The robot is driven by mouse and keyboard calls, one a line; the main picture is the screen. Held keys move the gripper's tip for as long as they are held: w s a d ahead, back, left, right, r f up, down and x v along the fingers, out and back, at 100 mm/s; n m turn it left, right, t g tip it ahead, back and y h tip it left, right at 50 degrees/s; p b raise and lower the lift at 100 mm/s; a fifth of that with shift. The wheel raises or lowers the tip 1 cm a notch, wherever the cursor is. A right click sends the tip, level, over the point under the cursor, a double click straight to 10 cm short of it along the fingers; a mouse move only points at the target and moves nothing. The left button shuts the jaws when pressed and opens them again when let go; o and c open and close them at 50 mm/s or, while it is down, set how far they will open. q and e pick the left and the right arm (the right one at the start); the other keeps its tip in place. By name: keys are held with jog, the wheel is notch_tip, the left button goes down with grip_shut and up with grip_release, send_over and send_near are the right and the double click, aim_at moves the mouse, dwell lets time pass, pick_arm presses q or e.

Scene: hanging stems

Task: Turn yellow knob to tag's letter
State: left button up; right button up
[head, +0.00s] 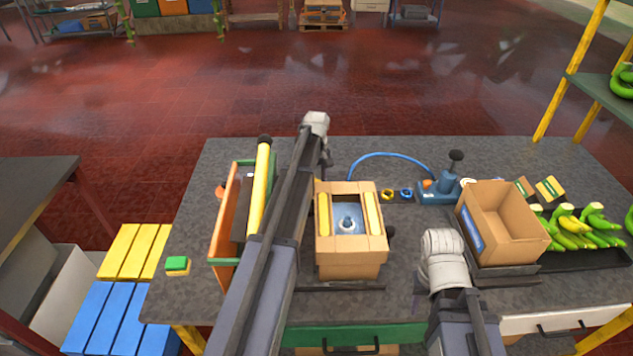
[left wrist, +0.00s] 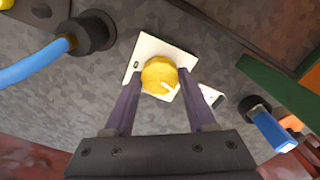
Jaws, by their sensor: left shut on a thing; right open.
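The yellow knob (left wrist: 160,75) sits on a square white plate in the left wrist view, with a pale pointer mark running toward its lower right. A small dark mark shows on the plate (left wrist: 137,66) left of the knob; I cannot read it. My left gripper (left wrist: 162,78) has a finger on each side of the knob and is shut on it. A white tag (left wrist: 211,96) lies right of the plate, partly behind a finger; its letter is too small to read. In the head view my left arm hides the knob. My right gripper (head: 418,292) is open and empty above the table's front.
A cardboard box with yellow strips (head: 350,262) stands mid-table. An open carton (head: 500,225), bananas (head: 585,232) and a blue device (head: 438,192) are to the right. A blue hose (left wrist: 30,72) and a blue-ended fitting (left wrist: 275,132) flank the plate.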

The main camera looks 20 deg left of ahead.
pick_arm(q)
jog(key=c, duration=0.7)
jog(key=m, duration=0.4)
jog(key=shift+m, duration=2.9)
jog(key=o, duration=1.3)
jog(key=shift+o, duration=0.2)
